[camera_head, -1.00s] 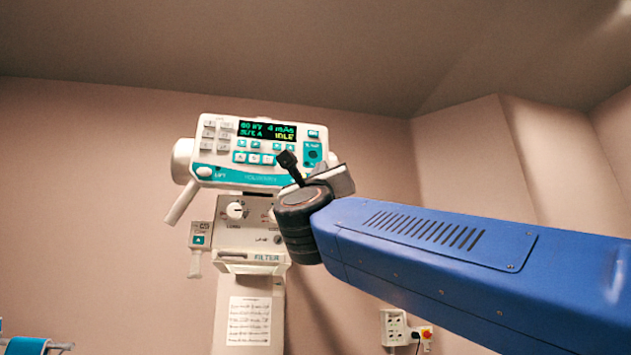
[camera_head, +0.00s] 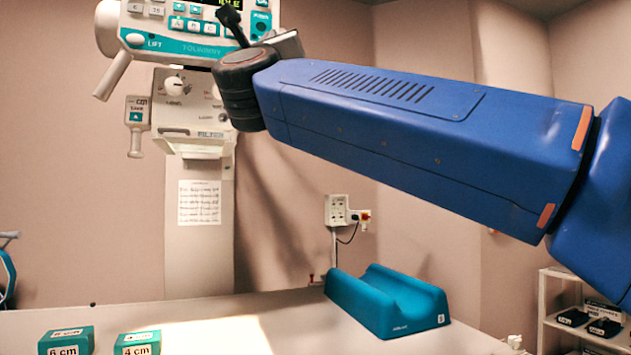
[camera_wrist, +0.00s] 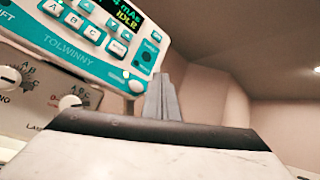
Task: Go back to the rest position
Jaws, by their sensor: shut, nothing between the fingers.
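My gripper (camera_head: 230,17) shows as a small dark shape at the end of my blue arm, in front of the white and teal control panel (camera_head: 185,45) at the upper left. In the wrist view my gripper (camera_wrist: 162,98) shows as narrow grey fingers close together, shut and empty. The control panel also fills the upper left of the wrist view (camera_wrist: 75,42), its lit display reading IDLE. I cannot tell the exact gap between the fingers and the panel.
A pale table (camera_head: 290,325) spans the lower part. It bears a teal cradle-shaped block (camera_head: 415,312), a 6 cm block (camera_head: 68,342) and a 4 cm block (camera_head: 137,342). A wall socket box (camera_head: 338,210) is behind, and a shelf (camera_head: 549,310) with dark items stands at lower right.

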